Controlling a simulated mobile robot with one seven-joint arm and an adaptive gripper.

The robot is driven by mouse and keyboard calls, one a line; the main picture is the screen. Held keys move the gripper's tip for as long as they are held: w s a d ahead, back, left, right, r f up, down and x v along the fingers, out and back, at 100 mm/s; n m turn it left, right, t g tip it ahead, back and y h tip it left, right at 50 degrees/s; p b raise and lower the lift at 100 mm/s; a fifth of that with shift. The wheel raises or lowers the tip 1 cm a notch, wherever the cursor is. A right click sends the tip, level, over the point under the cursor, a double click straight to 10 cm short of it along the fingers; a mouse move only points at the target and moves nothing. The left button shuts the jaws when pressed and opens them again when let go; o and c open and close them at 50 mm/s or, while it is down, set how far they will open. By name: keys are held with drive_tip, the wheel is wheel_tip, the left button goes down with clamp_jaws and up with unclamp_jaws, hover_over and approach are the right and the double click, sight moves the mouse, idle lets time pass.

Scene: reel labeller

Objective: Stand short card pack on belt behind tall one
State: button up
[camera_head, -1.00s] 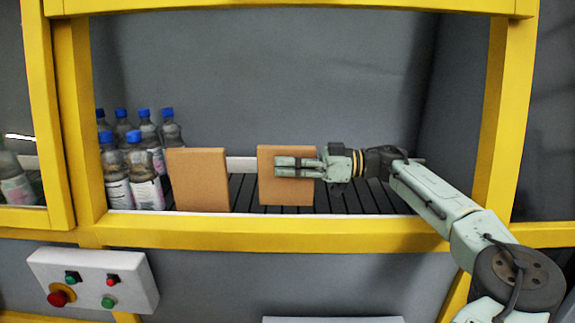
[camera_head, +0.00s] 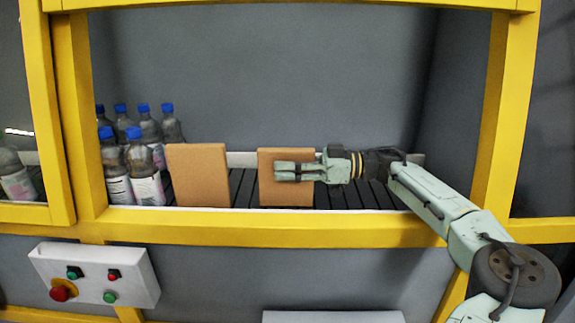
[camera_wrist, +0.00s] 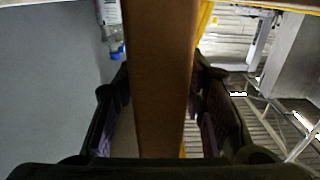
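Two brown card packs show upright at the belt (camera_head: 243,190) in the head view. The left pack (camera_head: 197,175) stands near the bottles and looks a little taller, so I take it as the tall one. The right pack, the short one (camera_head: 283,200), is a gap to its right, its broad face toward the camera. My gripper (camera_head: 300,172) reaches in from the right, shut on the short pack, with one finger across its front. In the wrist view the pack (camera_wrist: 162,80) runs edge-on between my fingertips. Its bottom is at or close to the belt; contact is unclear.
Several blue-capped bottles (camera_head: 147,185) stand left of the tall pack. A yellow frame (camera_head: 270,230) edges the opening below and at the sides. The belt right of the short pack looks clear. A button box (camera_head: 95,275) hangs below left.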

drive_tip(key=d+b, duration=0.2)
drive_tip(key=d, duration=0.5)
drive_tip(key=shift+d+r+b, duration=0.2)
drive_tip(key=shift+d+b, duration=0.05)
drive_tip(key=shift+b, duration=0.05)
drive_tip(key=shift+c, duration=0.4)
idle(0.9)
